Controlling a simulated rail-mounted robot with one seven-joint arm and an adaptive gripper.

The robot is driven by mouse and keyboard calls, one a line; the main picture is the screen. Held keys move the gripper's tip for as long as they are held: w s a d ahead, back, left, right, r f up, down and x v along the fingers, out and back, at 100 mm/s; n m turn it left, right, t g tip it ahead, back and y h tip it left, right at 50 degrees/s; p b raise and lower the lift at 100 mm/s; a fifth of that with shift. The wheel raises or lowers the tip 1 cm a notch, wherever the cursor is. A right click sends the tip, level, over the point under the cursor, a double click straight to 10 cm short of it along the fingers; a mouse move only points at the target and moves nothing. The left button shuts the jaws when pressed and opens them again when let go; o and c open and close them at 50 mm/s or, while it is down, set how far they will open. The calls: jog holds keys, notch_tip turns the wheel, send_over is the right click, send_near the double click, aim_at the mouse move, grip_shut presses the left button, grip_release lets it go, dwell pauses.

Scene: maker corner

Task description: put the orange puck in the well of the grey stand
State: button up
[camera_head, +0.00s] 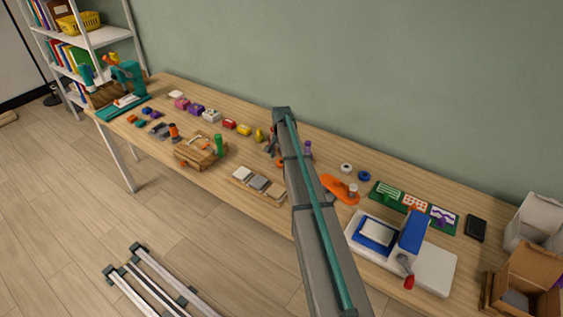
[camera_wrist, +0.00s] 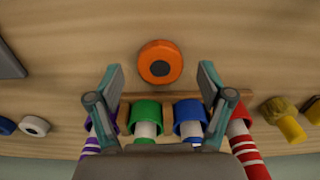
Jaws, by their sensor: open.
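The orange puck (camera_wrist: 160,64) lies flat on the wooden table in the wrist view, with a dark round centre. A bit of it shows beside my arm in the head view (camera_head: 280,162). My gripper (camera_wrist: 160,72) is open and empty, its fingers to either side of the puck in the picture and apart from it. In the head view my arm mostly hides the gripper. A grey flat edge (camera_wrist: 10,62) shows at the wrist view's upper left; I cannot tell whether it is the grey stand. I cannot make out the stand's well.
A wooden rack (camera_wrist: 178,97) with purple, green, blue and red capped pieces stands close beside the puck. Yellow pieces (camera_wrist: 290,125) lie right of it, white (camera_wrist: 33,126) and blue rings left. An orange board (camera_head: 340,189) and a white machine (camera_head: 433,268) stand right of my arm.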

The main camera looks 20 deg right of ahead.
jog(key=shift+f, duration=0.65)
jog(key=c, duration=1.2)
jog(key=shift+c, duration=0.2)
jog(key=shift+r, duration=0.2)
